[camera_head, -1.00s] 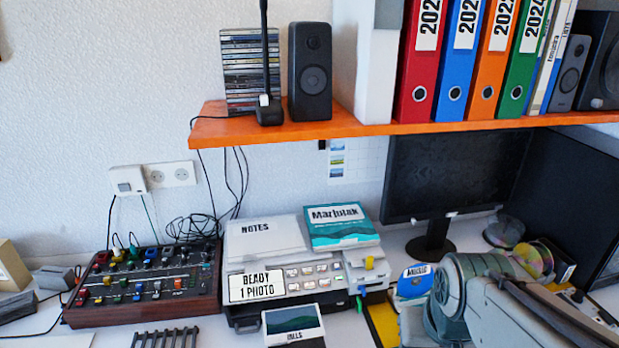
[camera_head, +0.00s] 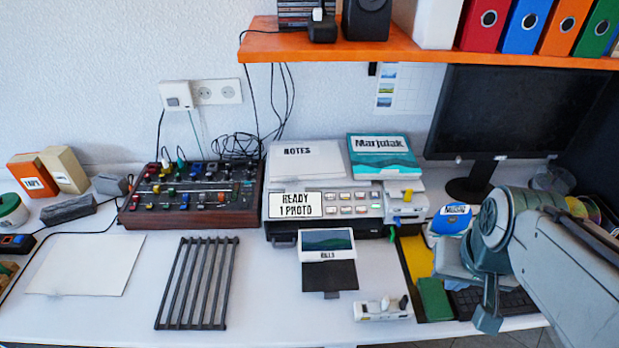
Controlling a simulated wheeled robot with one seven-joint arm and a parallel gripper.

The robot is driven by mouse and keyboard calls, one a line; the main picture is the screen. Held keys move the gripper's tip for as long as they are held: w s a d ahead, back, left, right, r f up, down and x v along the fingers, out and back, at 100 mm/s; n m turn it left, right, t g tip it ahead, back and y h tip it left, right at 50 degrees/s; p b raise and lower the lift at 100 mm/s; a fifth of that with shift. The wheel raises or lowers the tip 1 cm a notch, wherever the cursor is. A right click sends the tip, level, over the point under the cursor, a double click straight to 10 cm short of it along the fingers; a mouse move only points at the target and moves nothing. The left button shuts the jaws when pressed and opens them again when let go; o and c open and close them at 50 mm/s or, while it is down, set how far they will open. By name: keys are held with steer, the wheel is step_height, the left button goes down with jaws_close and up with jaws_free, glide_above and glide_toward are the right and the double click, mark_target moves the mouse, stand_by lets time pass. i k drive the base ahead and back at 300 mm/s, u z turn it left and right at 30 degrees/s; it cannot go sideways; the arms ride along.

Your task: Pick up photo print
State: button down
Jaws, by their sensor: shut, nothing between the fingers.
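The printer's panel reads "READY 1 PHOTO". My gripper (camera_head: 487,321) hangs at the lower right, well to the right of the print and apart from it. It is shut and empty; its fingers show only small.
A dark slatted rack (camera_head: 197,282) and a white sheet (camera_head: 87,264) lie left of the print. A small white device (camera_head: 383,309) and a green block (camera_head: 434,299) lie to its right. A mixer (camera_head: 190,193) stands left of the printer. An orange shelf (camera_head: 330,52) hangs above.

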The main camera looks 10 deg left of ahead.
mark_target(316, 245)
steer(key=k, duration=1)
steer(key=u, duration=1.7)
steer(key=i, duration=1.2)
steer(key=z, duration=1.25)
